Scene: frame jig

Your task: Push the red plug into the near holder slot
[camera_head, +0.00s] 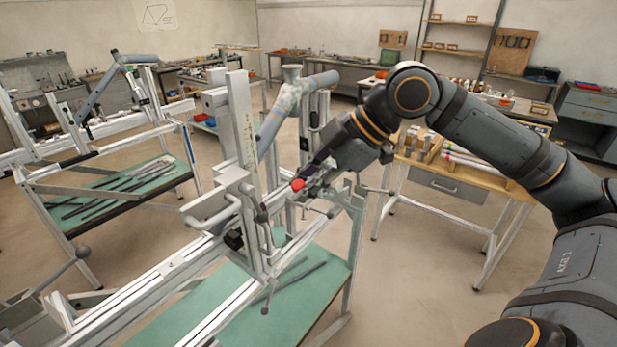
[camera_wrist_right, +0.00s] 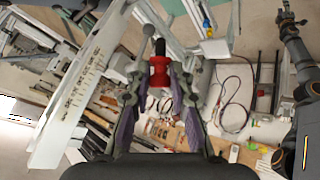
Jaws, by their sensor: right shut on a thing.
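The red plug (camera_head: 297,184) is at the tip of my right gripper (camera_head: 306,178) in the head view. In the right wrist view the plug (camera_wrist_right: 159,72) sits between the two fingers of the gripper (camera_wrist_right: 160,84), which are shut on it. The plug is close to the grey clamp block (camera_head: 236,190) on the jig's upright. I cannot tell which opening is the near holder slot, nor whether the plug touches it. A dark arm end (camera_wrist_right: 287,18), seemingly my left gripper, shows small in the wrist view.
The white upright (camera_wrist_right: 84,85) is close on the left in the wrist view. Jig rails (camera_head: 200,262) run above a green shelf (camera_head: 210,300). A wooden table (camera_head: 460,172) stands behind my right arm.

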